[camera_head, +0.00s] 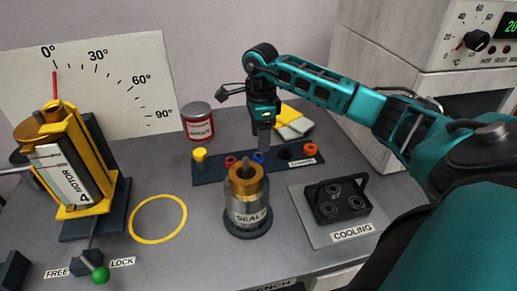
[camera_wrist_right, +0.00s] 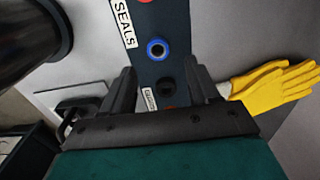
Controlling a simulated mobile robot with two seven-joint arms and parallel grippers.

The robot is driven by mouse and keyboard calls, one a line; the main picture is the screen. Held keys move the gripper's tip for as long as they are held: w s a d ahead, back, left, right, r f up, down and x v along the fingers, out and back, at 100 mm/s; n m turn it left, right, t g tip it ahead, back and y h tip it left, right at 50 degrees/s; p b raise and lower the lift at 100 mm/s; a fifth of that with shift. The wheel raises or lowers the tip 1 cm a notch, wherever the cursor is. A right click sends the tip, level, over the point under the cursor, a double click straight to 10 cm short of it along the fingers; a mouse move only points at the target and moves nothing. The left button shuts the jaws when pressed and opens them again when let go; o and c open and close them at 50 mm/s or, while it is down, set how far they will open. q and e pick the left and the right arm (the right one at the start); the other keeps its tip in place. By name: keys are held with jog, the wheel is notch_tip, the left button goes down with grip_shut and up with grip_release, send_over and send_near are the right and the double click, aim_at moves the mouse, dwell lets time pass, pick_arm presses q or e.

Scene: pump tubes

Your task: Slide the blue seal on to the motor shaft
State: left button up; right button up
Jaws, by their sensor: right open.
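The blue seal (camera_head: 258,157) is a small ring on the dark seal strip (camera_head: 216,174), between a red and a black seal. In the right wrist view the blue seal (camera_wrist_right: 157,58) lies just beyond the two fingertips, centred between them. My right gripper (camera_head: 264,148) points down above the blue seal, open and empty; it also shows in the wrist view (camera_wrist_right: 159,70). My left gripper is out of view.
A cooling plate (camera_head: 305,213) with a black handled holder is at the right. Yellow gloves (camera_head: 294,119) lie behind. A red-labelled tin (camera_head: 198,122) stands behind the strip. A yellow ring (camera_head: 135,225) marks clear bench.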

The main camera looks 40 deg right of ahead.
aim_at(259, 158)
jog(key=f, duration=0.5)
jog(key=shift+a+f+b, duration=0.2)
jog(key=shift+a+b, duration=0.05)
jog(key=shift+b, duration=0.05)
jog(key=shift+c, duration=1.2)
grip_shut()
jog(key=shift+r, duration=0.1)
